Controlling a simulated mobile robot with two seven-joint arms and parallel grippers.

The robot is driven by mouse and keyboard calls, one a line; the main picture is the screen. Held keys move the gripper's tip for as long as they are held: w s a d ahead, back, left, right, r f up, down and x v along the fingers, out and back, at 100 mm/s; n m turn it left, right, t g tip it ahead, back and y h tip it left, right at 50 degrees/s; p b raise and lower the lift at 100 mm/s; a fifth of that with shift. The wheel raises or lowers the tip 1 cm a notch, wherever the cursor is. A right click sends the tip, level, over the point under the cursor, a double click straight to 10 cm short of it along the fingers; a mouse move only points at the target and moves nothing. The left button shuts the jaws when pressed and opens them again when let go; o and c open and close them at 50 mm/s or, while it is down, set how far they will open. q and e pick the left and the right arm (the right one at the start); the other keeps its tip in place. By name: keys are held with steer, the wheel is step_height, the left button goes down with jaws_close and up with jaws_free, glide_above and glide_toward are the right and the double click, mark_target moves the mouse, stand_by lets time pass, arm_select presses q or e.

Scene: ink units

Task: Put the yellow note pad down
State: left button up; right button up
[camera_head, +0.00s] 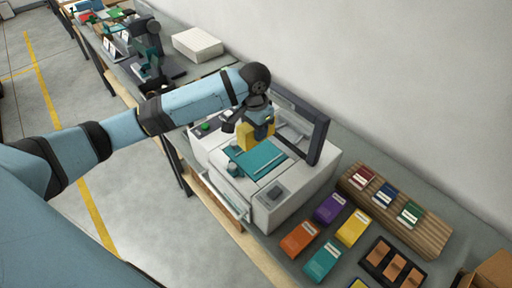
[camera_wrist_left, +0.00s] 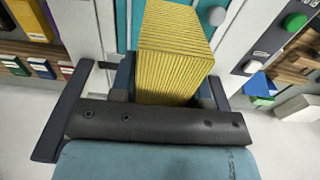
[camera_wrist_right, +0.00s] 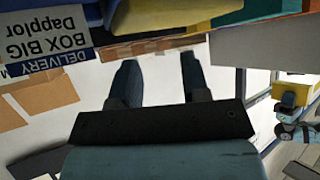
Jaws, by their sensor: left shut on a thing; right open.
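My left gripper (camera_head: 262,118) is shut on the yellow note pad (camera_head: 248,138), above the teal plate (camera_head: 256,161) of a white machine (camera_head: 285,208). In the left wrist view the pad (camera_wrist_left: 175,48) stands between the two fingers (camera_wrist_left: 168,92), with its ribbed yellow side toward me. The teal plate shows behind it. I cannot tell whether the pad touches the plate. My right gripper (camera_wrist_right: 160,85) is open and empty in the right wrist view; it is not seen in the head view.
A dark frame (camera_head: 318,138) stands upright at the machine's back. Purple (camera_head: 330,208), orange (camera_head: 300,239), teal (camera_head: 322,262) and yellow (camera_head: 353,228) pads lie on the table to the right. A wooden rack (camera_head: 432,238) holds several pads. A pale box (camera_head: 197,44) sits farther back.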

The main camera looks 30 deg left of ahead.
arm_select(q)
step_height(320, 180, down, 8)
steer(key=shift+f, duration=0.2)
stand_by(0.3)
steer(key=o, duration=0.6)
steer(key=shift+f, duration=0.1)
steer(key=shift+c, duration=0.2)
steer(key=o, duration=0.4)
steer(key=shift+o, duration=0.2)
